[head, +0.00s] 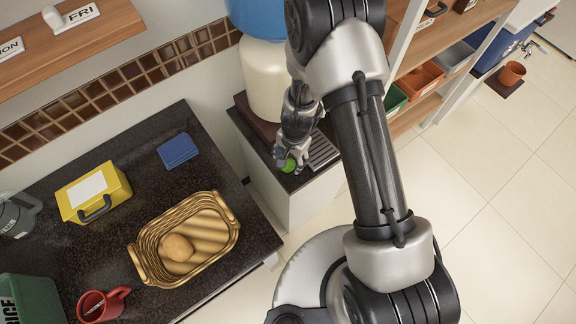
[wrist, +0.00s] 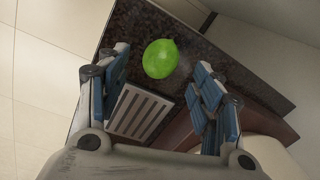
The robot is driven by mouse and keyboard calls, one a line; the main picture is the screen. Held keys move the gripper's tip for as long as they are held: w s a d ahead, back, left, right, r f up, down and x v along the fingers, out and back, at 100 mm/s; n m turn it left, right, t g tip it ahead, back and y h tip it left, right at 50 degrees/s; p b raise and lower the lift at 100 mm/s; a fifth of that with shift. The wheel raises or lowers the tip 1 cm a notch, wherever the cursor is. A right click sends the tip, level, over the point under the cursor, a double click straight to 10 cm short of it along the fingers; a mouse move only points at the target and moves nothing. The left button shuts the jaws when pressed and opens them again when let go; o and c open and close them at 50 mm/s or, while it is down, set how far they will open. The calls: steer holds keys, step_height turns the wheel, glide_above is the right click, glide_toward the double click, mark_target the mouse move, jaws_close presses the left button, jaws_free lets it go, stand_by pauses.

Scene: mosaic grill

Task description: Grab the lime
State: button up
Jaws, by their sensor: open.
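A bright green lime (head: 289,165) lies on a small dark speckled counter below a water dispenser. My gripper (head: 290,155) is at the lime, partly covering it in the head view. In the wrist view the lime (wrist: 160,58) lies on the dark surface just beyond and between the fingertips of my gripper (wrist: 157,75). The blue-padded fingers are spread apart, one on each side, with nothing held between them.
A grey slatted drip tray (head: 322,152) sits beside the lime. The water dispenser (head: 263,80) stands close behind. On the larger dark counter are a wicker basket (head: 145,240) with a potato (head: 176,247), a yellow box (head: 93,192) and a red mug (head: 103,304).

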mark_target(289, 162)
steer(key=f+b, duration=0.1)
steer(key=f, duration=0.1)
steer(key=f+b, duration=0.1)
steer(key=f, duration=0.2)
steer(key=shift+w+a, duration=0.15)
steer(key=shift+a, duration=0.05)
steer(key=shift+r, duration=0.15)
steer(key=shift+c, duration=0.4)
steer(key=c, duration=1.1)
